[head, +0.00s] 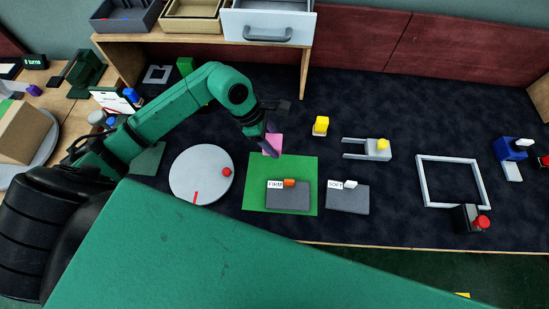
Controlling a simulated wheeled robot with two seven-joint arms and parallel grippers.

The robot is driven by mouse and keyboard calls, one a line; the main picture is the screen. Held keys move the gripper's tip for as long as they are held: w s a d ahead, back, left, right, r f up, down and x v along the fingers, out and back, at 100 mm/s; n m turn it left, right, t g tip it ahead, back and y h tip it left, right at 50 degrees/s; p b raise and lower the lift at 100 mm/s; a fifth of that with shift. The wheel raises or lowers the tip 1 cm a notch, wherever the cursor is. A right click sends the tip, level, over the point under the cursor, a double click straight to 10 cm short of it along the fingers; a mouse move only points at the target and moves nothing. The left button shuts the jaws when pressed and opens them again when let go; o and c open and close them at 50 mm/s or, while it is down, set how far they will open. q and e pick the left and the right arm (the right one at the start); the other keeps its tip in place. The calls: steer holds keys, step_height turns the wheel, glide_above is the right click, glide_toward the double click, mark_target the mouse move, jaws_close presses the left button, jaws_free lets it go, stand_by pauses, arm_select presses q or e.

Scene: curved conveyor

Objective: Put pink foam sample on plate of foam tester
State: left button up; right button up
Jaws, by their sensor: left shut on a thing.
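The pink foam sample (272,146) is at the far edge of a green mat (254,176). My left gripper (270,127) reaches over from the left and is shut on the sample, partly covering it. I cannot tell whether the sample touches the surface. No device is labelled as the foam tester. My right gripper is not in view.
Grey pads labelled FIRM (288,201) and SOFT (347,203) lie in front. A white round disc (187,178) is left of the mat. A white square frame (424,190) and a red-button box (467,219) are at right. Dark table between is mostly clear.

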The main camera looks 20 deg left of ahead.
mark_target(279, 164)
arm_select(q)
step_height(279, 164, down, 11)
steer(key=shift+w+d+r+p, duration=0.1)
steer(key=shift+r+p, duration=0.1)
steer(key=shift+p, duration=0.1)
steer(key=o, duration=1.3)
